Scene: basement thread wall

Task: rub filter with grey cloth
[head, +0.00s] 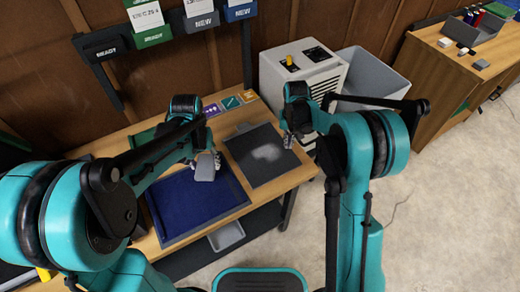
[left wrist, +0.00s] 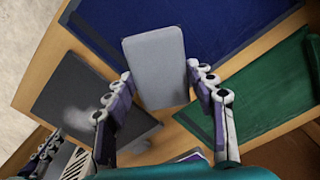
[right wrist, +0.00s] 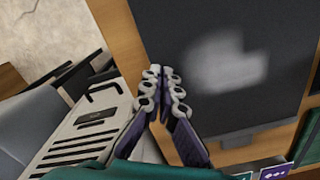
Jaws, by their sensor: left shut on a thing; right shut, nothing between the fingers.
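The filter (head: 270,172) is a dark grey flat panel with a pale dusty patch, lying on the wooden table. It also shows in the left wrist view (left wrist: 82,85) and the right wrist view (right wrist: 280,20). My left gripper (head: 206,154) is shut on the grey cloth (head: 204,170), a folded pad with rounded corners. The cloth fills the space between the fingertips in the left wrist view (left wrist: 155,70). It is held above the blue mat's edge, left of the filter. My right gripper (head: 290,140) is shut and empty near the filter's right edge.
A blue mat (head: 185,213) lies left of the filter, and a green mat (left wrist: 265,85) lies beyond it. A white vented machine (head: 290,72) and a grey bin (head: 375,80) stand right of the table. Label cards (head: 230,102) line the back edge.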

